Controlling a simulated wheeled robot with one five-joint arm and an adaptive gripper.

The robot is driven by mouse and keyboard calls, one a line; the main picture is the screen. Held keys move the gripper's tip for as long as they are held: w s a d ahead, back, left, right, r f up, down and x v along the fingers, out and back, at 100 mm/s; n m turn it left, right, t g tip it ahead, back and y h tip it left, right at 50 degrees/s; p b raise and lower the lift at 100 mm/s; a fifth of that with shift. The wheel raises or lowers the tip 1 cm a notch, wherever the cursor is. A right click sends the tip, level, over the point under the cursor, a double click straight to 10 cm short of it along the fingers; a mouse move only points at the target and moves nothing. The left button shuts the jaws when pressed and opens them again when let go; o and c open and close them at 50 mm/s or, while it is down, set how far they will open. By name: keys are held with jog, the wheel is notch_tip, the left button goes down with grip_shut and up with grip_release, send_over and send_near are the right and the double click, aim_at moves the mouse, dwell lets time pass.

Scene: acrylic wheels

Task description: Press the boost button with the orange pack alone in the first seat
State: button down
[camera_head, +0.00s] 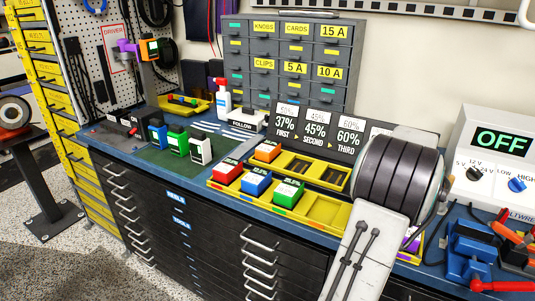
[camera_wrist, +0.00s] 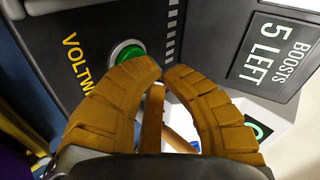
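The orange pack (camera_head: 267,151) sits in the leftmost seat of the yellow rear rack (camera_head: 340,182), by the "FIRST" marking on the sign (camera_head: 317,130). The other seats in that rack look empty. The boost button (camera_wrist: 127,51) is green with a pale ring, on a dark panel with "VOLTW" lettering. A plate (camera_wrist: 275,47) beside it reads "BOOSTS 5 LEFT". My gripper (camera_wrist: 163,70) has its brown fingertips close together with nothing seen held, just below and right of the button. I cannot tell if it touches. In the head view the gripper is hidden behind my arm.
Red (camera_head: 227,171), blue (camera_head: 256,182) and green (camera_head: 288,193) packs stand in the front yellow tray (camera_head: 326,212). More packs stand on a green mat (camera_head: 150,155).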

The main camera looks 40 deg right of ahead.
jog(key=shift+f+b, duration=0.4)
dwell(0.7)
jog(key=shift+r, duration=0.2)
jog(key=shift+r+p, duration=0.6)
jog(key=shift+r, duration=0.05)
jog(key=shift+r, duration=0.1)
jog(key=shift+r+p, duration=2.25)
jog(key=shift+r, duration=0.7)
jog(key=shift+s, duration=0.1)
